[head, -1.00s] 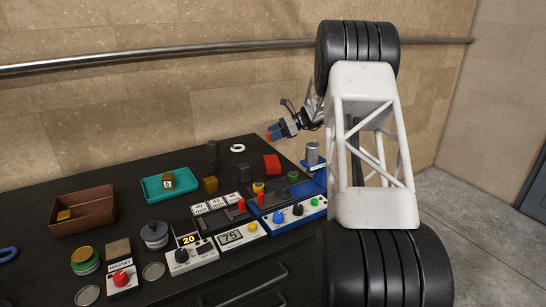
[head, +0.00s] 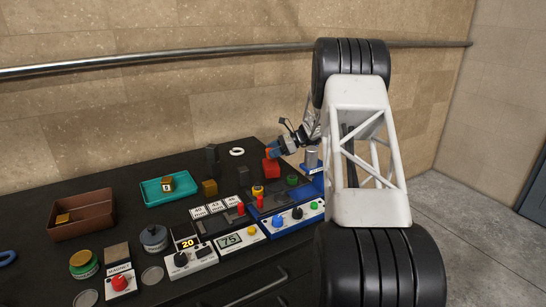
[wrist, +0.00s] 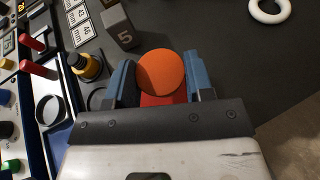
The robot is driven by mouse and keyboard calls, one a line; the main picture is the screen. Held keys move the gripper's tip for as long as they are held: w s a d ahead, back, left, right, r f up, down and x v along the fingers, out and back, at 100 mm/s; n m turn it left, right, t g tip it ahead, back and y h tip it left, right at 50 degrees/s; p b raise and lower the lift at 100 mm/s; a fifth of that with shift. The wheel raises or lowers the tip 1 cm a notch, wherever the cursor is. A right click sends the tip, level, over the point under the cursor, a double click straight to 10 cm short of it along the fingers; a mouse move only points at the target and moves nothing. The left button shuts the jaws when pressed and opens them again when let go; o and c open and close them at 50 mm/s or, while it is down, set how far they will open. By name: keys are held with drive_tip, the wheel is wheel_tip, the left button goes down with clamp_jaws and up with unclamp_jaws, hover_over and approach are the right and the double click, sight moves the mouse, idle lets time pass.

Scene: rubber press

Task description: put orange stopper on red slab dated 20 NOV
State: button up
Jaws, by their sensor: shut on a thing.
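The orange stopper (wrist: 160,71) is a round piece held between the blue fingers of my gripper (wrist: 161,82) in the wrist view. In the head view my gripper (head: 274,152) is over the red slab (head: 271,167) at the back right of the bench. Part of the red slab (wrist: 162,99) also shows just behind the stopper between the fingers. The fingers and stopper hide much of its top. I cannot tell whether stopper and slab touch. No date is readable on the slab.
A grey metal cylinder (head: 312,158) stands close to the right of my gripper. A white ring (head: 237,152) lies to the left. The blue panel (head: 285,216) with knobs is in front. A teal tray (head: 150,198) and a brown bin (head: 107,226) are farther left.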

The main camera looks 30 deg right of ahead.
drive_tip(key=shift+f, duration=1.25)
drive_tip(key=shift+f, duration=0.1)
drive_tip(key=o, duration=0.9)
drive_tip(key=v, duration=1.2)
